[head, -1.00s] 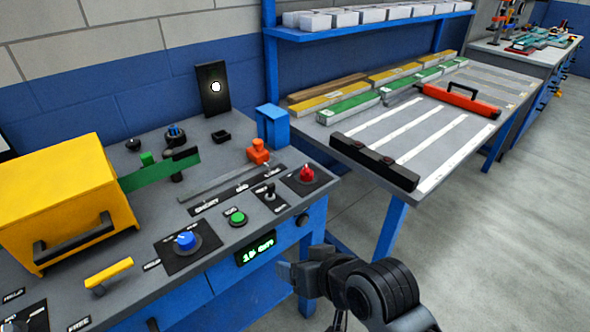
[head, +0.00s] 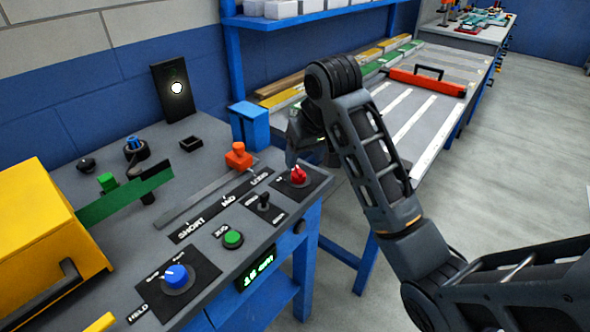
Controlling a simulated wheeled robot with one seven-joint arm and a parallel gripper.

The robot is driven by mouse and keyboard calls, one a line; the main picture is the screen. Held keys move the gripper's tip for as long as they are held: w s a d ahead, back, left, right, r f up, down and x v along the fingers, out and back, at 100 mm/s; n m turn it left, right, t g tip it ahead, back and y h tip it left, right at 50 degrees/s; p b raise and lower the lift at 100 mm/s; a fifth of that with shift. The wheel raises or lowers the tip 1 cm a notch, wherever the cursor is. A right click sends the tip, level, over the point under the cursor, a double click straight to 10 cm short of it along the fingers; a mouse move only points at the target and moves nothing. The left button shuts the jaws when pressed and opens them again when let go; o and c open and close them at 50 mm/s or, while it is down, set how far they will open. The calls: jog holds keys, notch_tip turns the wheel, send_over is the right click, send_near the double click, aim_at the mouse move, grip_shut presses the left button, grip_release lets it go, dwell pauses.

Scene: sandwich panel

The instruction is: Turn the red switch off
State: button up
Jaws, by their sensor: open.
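The red switch (head: 299,175) is a small red rotary knob on a black plate at the right end of the grey panel top. My gripper (head: 296,160) points down just above and behind the knob, with its fingertips at or very near the knob's top. Whether they touch it I cannot tell. The jaws are open, though the fingers partly overlap in this view. The knob's front side and most of its plate show; the small lettering on the plate is not readable.
A black toggle (head: 264,202), a green button (head: 233,239) and a blue knob (head: 176,276) lie to the left. An orange slider handle (head: 238,156) and a blue block (head: 249,124) stand close behind. A workbench (head: 430,112) stands behind my arm.

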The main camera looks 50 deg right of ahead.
aim_at(300, 171)
jog(key=x, duration=0.7)
jog(key=c, duration=1)
